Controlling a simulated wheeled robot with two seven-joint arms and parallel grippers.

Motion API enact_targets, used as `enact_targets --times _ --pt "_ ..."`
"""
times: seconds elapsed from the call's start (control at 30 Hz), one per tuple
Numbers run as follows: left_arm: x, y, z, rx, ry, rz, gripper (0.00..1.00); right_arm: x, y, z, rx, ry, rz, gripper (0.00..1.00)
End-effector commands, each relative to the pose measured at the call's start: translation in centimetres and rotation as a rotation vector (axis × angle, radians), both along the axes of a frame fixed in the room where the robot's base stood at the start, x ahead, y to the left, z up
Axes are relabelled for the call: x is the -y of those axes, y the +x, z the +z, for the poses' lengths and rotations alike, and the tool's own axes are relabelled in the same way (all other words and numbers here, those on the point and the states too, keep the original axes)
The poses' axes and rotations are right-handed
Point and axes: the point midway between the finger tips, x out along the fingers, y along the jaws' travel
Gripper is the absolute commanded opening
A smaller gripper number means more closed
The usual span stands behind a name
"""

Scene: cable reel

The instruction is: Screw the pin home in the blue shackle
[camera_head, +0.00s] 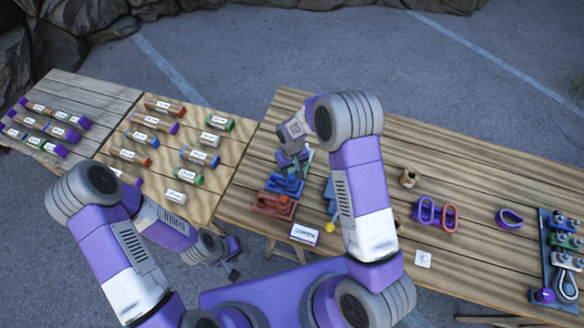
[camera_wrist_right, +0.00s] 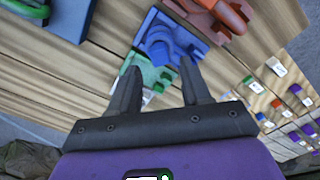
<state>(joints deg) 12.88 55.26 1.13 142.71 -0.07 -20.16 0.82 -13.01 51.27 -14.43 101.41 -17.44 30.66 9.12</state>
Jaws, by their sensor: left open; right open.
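The blue shackle (camera_head: 285,185) sits on a blue block on the wooden table, between a green fixture and a red one. It also shows in the right wrist view (camera_wrist_right: 165,45), ahead of the fingers. Its pin cannot be clearly told apart from the blue body. My right gripper (camera_head: 292,158) is above the far side of the blue block. In the wrist view its fingers (camera_wrist_right: 160,88) are apart, with the green fixture (camera_wrist_right: 148,72) seen between and beyond them. My left gripper (camera_head: 232,266) hangs low in front of the table, open and away from the shackle.
The red fixture (camera_head: 273,205) stands nearer than the blue one. A blue-grey item with a yellow ball (camera_head: 329,227) is to its right, partly behind my right arm. Purple and orange links (camera_head: 435,214) lie farther right. Labelled rolls (camera_head: 150,122) cover the left tables.

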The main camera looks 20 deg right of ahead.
Motion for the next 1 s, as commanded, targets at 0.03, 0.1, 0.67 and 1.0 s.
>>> enact_targets --times 0.03,0.1,0.67,1.0 --pt "0.0 0.0 0.0 0.0 0.0 0.0 0.43 0.1 0.0 0.0 -0.001 0.0 0.047 0.48" --pt "0.0 0.0 0.0 0.0 0.0 0.0 0.43 0.0 0.0 0.0 -0.001 0.0 0.098 0.48" --pt "0.0 0.0 -0.4 0.0 0.0 0.0 0.43 0.0 0.0 -0.4 -0.001 0.0 0.148 0.48" --pt "0.0 0.0 -2.3 0.0 0.0 0.0 0.43 0.0 0.0 -2.5 -0.001 0.0 0.147 0.48"
